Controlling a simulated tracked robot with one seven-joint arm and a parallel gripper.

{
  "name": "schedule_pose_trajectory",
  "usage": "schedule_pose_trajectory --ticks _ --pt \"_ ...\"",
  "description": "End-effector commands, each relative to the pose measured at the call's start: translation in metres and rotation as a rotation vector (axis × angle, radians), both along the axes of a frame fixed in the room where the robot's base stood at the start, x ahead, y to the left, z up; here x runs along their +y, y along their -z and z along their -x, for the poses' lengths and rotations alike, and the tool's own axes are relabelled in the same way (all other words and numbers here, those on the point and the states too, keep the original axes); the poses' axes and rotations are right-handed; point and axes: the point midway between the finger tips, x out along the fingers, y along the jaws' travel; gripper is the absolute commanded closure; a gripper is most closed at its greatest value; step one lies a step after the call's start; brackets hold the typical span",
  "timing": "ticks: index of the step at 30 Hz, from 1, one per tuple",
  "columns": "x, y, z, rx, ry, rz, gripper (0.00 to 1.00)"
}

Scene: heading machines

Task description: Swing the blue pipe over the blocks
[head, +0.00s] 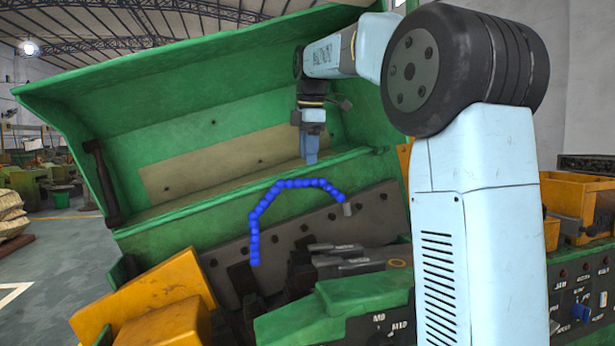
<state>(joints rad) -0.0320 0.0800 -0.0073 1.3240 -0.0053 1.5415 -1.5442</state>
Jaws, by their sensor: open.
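The blue pipe (292,184) is a segmented, arched hose in the middle of the head view. Its right end carries a small grey nozzle (347,209) beside the dark plate of the machine. Its left end hangs down and points at the dark blocks (298,272) inside the machine. My gripper (310,156) is above the pipe's arch, pointing down. It is open and looks empty. A gap shows between it and the pipe in the picture, though the depth between them is hard to judge.
The green machine hood (215,85) stands open behind the pipe, with a dark handle (102,185) at its left. Yellow-orange bins (150,295) sit at the lower left. A green cover (335,308) lies in front. A control panel (580,300) is at the right.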

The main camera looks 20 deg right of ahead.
Motion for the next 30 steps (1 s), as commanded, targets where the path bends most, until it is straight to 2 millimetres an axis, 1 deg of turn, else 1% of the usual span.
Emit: schedule_pose_trajectory --ticks 9,15,19,26,30 --pt "0.004 0.044 -0.008 0.002 -0.004 0.000 0.49" --pt "0.004 0.062 -0.011 0.001 -0.004 0.000 0.49" --pt "0.004 0.065 -0.012 0.000 -0.004 0.000 0.49" --pt "0.004 0.065 -0.012 0.000 -0.004 0.000 0.50" --pt "0.004 0.065 -0.012 0.000 -0.004 0.000 0.64"
